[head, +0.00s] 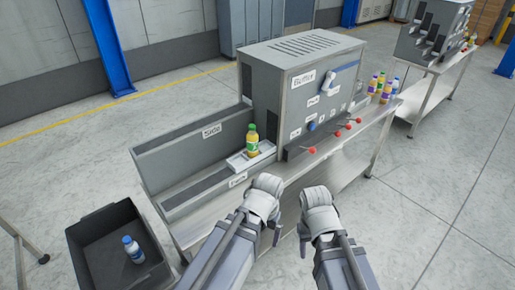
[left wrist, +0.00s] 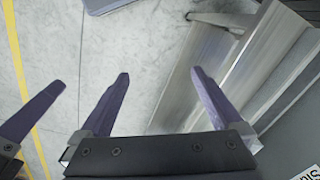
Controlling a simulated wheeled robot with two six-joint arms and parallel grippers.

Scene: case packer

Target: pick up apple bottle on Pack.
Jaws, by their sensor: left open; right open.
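The apple bottle (head: 252,142), with a green cap and a yellow-green label, stands upright on a small white tray (head: 238,162) at the near side of the grey machine. My left gripper (head: 262,215) is in front of the bench, below and apart from the bottle. In the left wrist view its two dark fingers (left wrist: 159,75) are spread with nothing between them. My right gripper (head: 323,228) is to the right of it, also away from the bottle; one dark finger (left wrist: 35,112) shows in the left wrist view. The bottle is not in the left wrist view.
The grey machine (head: 290,85) stands on a steel bench (head: 345,160) with red-knobbed levers at its front. Several bottles (head: 380,88) stand at its right end. A black bin (head: 85,235) on the floor holds a blue-capped bottle (head: 132,248). Another bench (head: 440,85) stands back right.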

